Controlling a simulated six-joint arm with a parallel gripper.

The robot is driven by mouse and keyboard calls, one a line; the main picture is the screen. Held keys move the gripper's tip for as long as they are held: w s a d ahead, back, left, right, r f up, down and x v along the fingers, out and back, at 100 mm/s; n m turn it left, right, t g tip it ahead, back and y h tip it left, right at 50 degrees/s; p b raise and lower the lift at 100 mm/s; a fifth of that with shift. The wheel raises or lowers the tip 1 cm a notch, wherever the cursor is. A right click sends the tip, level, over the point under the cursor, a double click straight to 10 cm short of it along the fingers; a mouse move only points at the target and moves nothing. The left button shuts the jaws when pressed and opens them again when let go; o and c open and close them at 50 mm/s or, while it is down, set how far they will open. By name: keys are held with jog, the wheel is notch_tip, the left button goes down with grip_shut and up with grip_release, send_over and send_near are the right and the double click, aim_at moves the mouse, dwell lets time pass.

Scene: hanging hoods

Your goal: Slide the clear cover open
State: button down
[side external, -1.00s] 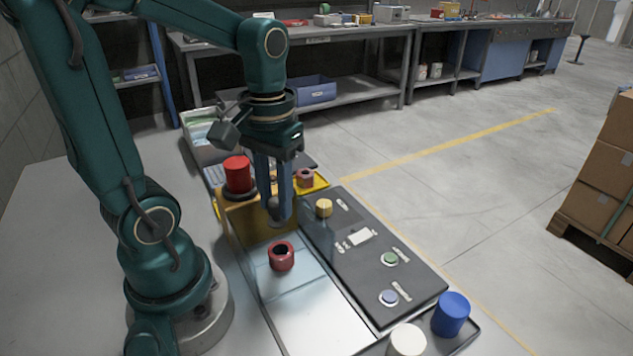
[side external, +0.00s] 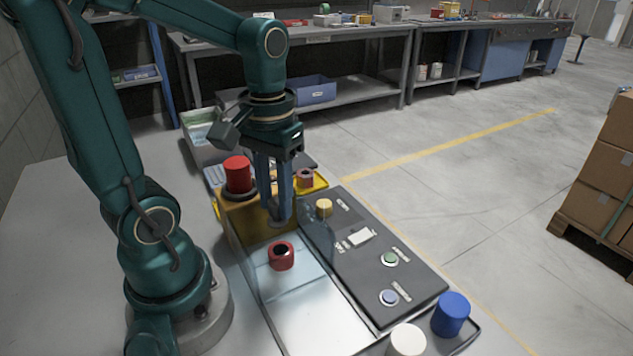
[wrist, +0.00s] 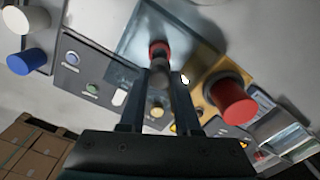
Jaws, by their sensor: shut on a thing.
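The clear cover (side external: 300,273) shows as a pale, see-through sheet over the long light bay beside the dark control panel. My gripper (side external: 279,217) points down at the far end of this bay, next to the amber block. Its fingers are shut on a small grey knob, which shows between the fingertips in the wrist view (wrist: 160,77). A dark red ring-shaped piece (side external: 281,257) with a black centre sits in the bay area, nearer the side camera than the fingers. The cover's exact edges are hard to make out.
A red cylinder (side external: 238,174) stands on the amber block (side external: 240,215), close to my fingers. The dark panel (side external: 345,262) carries yellow, green and blue-grey knobs. White (side external: 407,341) and blue (side external: 451,314) cylinders stand at the near end.

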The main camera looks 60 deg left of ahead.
dwell(0.3)
jog(key=d, duration=1.3)
jog(key=shift+w, duration=0.1)
jog(key=c, duration=0.6)
grip_release()
jog(key=shift+r, duration=0.1)
jog(key=shift+r, duration=2.5)
